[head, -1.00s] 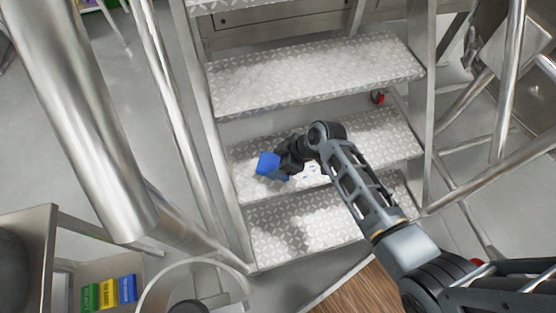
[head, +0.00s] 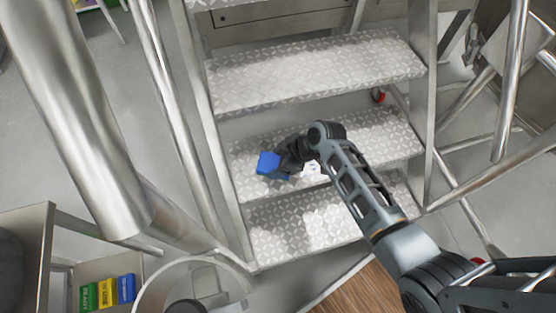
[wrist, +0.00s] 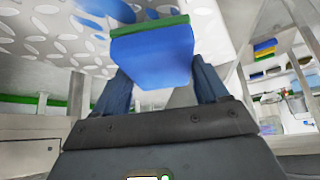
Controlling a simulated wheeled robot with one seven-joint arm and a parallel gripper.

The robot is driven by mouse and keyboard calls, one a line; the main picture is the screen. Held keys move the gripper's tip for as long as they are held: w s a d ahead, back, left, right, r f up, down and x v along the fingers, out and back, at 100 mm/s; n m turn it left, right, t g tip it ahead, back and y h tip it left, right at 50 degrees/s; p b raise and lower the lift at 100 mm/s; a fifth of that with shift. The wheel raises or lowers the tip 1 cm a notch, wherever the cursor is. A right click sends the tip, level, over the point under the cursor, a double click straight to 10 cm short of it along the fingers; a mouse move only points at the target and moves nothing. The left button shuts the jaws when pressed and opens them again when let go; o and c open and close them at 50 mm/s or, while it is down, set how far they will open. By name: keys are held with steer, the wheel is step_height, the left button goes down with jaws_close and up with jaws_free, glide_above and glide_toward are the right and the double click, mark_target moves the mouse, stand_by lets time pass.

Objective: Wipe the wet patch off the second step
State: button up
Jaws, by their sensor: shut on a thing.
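A blue pad (head: 268,165) with a green layer on one side is gripped in my gripper (head: 285,162) over the left part of the second step (head: 385,137). The wrist view shows the pad (wrist: 152,55) between both fingers (wrist: 160,88), its green layer toward the patterned tread (wrist: 45,35). I cannot tell whether it touches the tread. A small pale bluish patch (head: 312,168), apparently the wet patch, shows just right of my gripper, partly hidden by my arm. A blue area (wrist: 105,10) also shows on the tread beside the pad in the wrist view.
The bottom step (head: 285,228) lies below and the third step (head: 315,72) above. A metal handrail (head: 85,120) stands at the left. A small red item (head: 378,96) is behind the second step. A shelf at lower left holds green, yellow and blue boxes (head: 108,292).

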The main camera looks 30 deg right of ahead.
steer(key=shift+f+b, duration=0.65)
steer(key=shift+f, duration=0.15)
steer(key=shift+d, duration=0.1)
steer(key=shift+s+d+r, duration=0.1)
steer(key=shift+s+d, duration=0.15)
steer(key=shift+d, duration=0.45)
steer(key=shift+s+d+r, duration=0.1)
steer(key=shift+s+d, duration=0.1)
steer(key=shift+d, duration=0.45)
steer(key=shift+s+d+f, duration=0.1)
steer(key=shift+s+d, duration=0.1)
steer(key=shift+d, duration=0.45)
steer(key=shift+s+d+f, duration=0.1)
steer(key=shift+s+d, duration=0.15)
steer(key=shift+d, duration=0.45)
steer(key=shift+s+d, duration=0.2)
steer(key=shift+d, duration=0.45)
steer(key=shift+s+d+r+b, duration=0.15)
steer(key=shift+s+d, duration=0.3)
steer(key=shift+d, duration=0.95)
steer(key=shift+s+d+f+b, duration=0.15)
steer(key=shift+s+d, duration=0.3)
steer(key=shift+d, duration=0.9)
steer(key=shift+s+d+r+b, duration=0.15)
steer(key=shift+s+d, duration=0.3)
steer(key=shift+d, duration=0.95)
steer(key=shift+f, duration=0.2)
steer(key=shift+a, duration=0.1)
